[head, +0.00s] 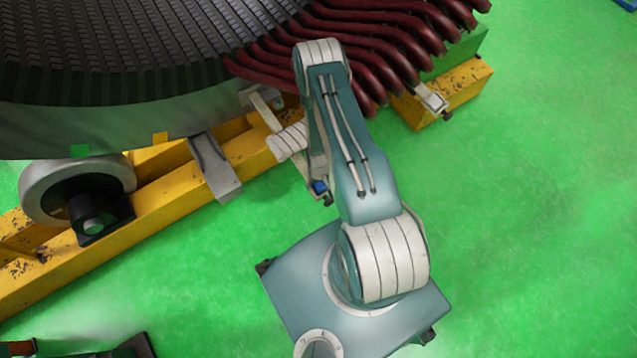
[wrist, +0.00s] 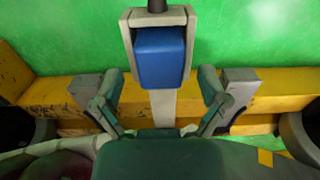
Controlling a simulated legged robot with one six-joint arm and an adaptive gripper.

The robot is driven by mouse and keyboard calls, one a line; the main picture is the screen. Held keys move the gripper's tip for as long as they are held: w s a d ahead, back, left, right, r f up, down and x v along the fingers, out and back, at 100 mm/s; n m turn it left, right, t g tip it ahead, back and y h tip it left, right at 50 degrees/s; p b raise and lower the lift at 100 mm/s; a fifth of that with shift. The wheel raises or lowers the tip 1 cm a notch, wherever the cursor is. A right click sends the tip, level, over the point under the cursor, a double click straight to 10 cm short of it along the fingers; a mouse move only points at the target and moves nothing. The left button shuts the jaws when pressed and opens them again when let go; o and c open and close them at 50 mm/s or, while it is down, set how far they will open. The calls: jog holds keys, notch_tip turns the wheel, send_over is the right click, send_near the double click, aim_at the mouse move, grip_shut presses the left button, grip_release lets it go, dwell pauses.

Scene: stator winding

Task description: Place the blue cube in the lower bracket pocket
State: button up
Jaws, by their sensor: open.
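The blue cube (wrist: 160,57) sits inside the pocket of a pale grey bracket (wrist: 189,20) in the wrist view. The bracket's walls show on both sides of the cube and above it. My gripper (wrist: 160,88) is open, its two fingers spread apart below the cube in the picture, with nothing between them. No finger visibly touches the cube. In the head view the cube (head: 319,187) is a small blue patch beside my arm, left of its forearm. My arm hides much of the bracket there, and I cannot make out the fingers.
A yellow beam (head: 170,200) runs below the large dark stator (head: 120,60). A grey bracket (head: 215,170) and a roller (head: 78,190) stand along it. Dark red coils (head: 370,45) curve behind my arm. Another bracket (head: 432,97) is at the right. The green floor (head: 540,200) is clear.

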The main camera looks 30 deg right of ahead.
jog(key=w+a+r+t, duration=0.1)
jog(key=w+a+r, duration=0.15)
jog(key=r, duration=1.85)
jog(key=w+a+r+t, duration=0.2)
jog(key=w+r, duration=0.2)
jog(key=r, duration=1.8)
jog(key=s+a+r+t, duration=0.1)
jog(key=s+a+r, duration=0.2)
jog(key=s+r, duration=0.6)
jog(key=s+a+r+t, duration=0.1)
jog(key=s+a+r, duration=0.2)
jog(key=s+r, duration=0.7)
notch_tip(320, 180, up, 2)
jog(key=shift+a+r+t, duration=0.2)
jog(key=shift+t, duration=0.1)
